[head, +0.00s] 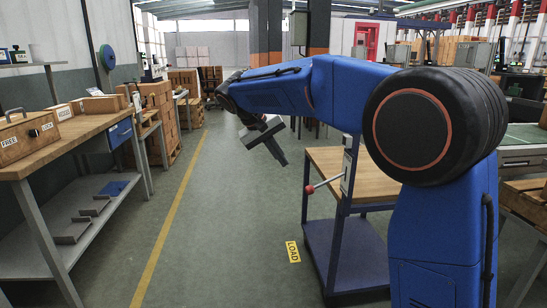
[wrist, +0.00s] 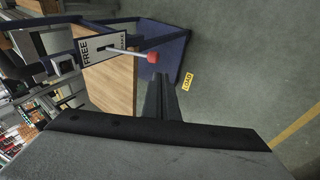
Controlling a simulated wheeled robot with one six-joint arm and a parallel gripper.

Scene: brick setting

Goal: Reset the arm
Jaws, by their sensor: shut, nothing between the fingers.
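My blue arm reaches from the right side of the head view toward the centre left. My gripper (head: 281,157) hangs at its end over the open floor, pointing down and to the right. It also shows in the wrist view (wrist: 162,78), where the fingers lie together with nothing between them. It is left of the wooden-topped cart and touches nothing that I can see.
The cart (head: 325,158) has a red-tipped lever (head: 311,189); the wrist view shows a FREE label (wrist: 86,52) near it. A yellow LOAD mark (head: 293,251) is on the floor. A wooden workbench (head: 70,135) stands left. The aisle between is clear.

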